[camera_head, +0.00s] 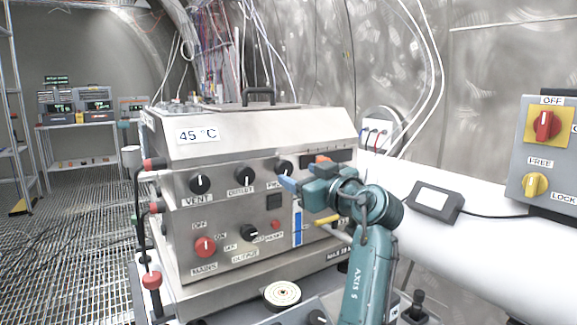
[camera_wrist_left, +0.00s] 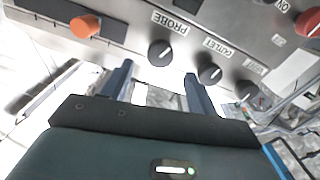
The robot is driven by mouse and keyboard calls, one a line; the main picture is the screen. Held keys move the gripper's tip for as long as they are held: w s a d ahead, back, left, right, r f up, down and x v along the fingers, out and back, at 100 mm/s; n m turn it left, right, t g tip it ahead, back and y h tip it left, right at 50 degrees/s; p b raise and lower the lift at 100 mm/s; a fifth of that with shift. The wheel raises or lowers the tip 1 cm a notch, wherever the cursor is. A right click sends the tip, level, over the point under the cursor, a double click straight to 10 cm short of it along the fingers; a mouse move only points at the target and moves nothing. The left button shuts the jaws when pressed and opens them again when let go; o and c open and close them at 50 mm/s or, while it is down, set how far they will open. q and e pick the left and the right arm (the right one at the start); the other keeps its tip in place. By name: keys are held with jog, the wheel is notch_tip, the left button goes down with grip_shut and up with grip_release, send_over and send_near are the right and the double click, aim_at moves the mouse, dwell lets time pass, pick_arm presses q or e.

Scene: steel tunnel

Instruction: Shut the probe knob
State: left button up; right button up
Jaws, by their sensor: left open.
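The probe knob (camera_head: 285,167) is a round black knob with a white pointer line, at the right end of a row of three on the steel box's front. My left gripper partly covers its label in the head view. In the left wrist view the probe knob (camera_wrist_left: 160,53) shows whole, under its PROBE label. My left gripper (camera_head: 287,184) is at the panel close to the knob. In the wrist view its blue fingers (camera_wrist_left: 158,70) are spread and empty, with the knob beyond the gap between their tips. Whether they touch it, I cannot tell. My right gripper is not in view.
The outlet knob (camera_head: 244,176) and vent knob (camera_head: 199,184) sit left of the probe knob. An orange knob (camera_wrist_left: 85,27) lies on its other side. A red mains knob (camera_head: 205,247) is lower on the panel. A grey switch box (camera_head: 537,190) stands at right.

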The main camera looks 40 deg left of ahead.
aim_at(286, 168)
pick_arm(q)
jog(key=x, duration=0.5)
jog(key=shift+w+a+p, duration=0.1)
jog(key=shift+a+p, duration=0.25)
jog(key=shift+p, duration=0.05)
jog(key=shift+c, duration=0.3)
jog(key=c, duration=0.9)
